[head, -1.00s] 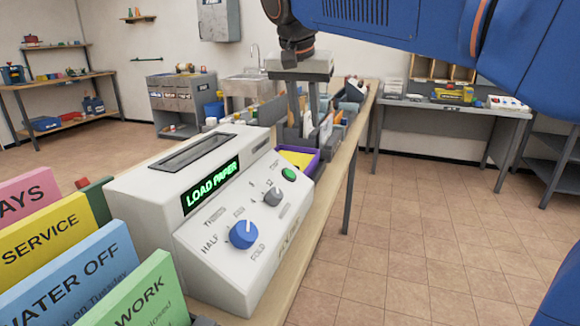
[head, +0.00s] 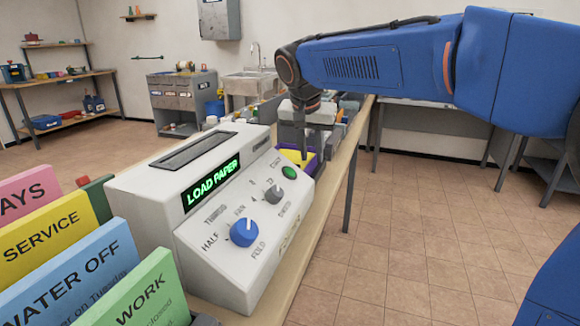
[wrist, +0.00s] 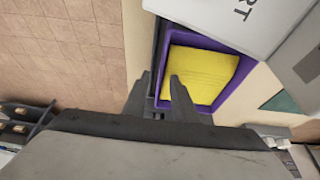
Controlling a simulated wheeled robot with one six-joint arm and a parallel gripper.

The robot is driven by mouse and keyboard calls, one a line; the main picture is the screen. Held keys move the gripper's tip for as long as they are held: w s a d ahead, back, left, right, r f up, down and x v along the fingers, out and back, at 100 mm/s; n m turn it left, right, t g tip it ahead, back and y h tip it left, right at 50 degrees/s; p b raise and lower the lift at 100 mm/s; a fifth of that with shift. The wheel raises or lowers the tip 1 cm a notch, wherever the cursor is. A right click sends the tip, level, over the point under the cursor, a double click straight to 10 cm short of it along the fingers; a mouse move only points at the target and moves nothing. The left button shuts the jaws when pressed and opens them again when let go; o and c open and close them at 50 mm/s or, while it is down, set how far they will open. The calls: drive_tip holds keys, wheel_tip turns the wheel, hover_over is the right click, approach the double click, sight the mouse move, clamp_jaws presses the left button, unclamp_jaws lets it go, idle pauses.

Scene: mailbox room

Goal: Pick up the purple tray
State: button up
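The purple tray (head: 313,166) sits on the long table just behind the white folding machine and holds yellow paper (wrist: 202,75). In the wrist view the tray (wrist: 195,36) is partly covered by a corner of the machine. My gripper (head: 304,153) is over the tray and pointing down in the head view. In the wrist view my gripper (wrist: 160,85) is open, with one finger outside the tray's left wall and the other over its inside. The fingers look apart from the wall; their exact height is unclear.
The white machine (head: 215,205) reads "LOAD PAPER" and stands close beside the tray. Coloured cards (head: 75,270) stand at the front left. A sorter with envelopes is partly hidden behind my gripper. The tiled floor (head: 420,240) right of the table is clear.

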drive_tip(key=shift+w+d+f, duration=0.1)
drive_tip(key=shift+w+f, duration=0.15)
drive_tip(key=shift+f, duration=0.35)
drive_tip(key=shift+c, duration=0.6)
clamp_jaws()
drive_tip(key=shift+r, duration=0.1)
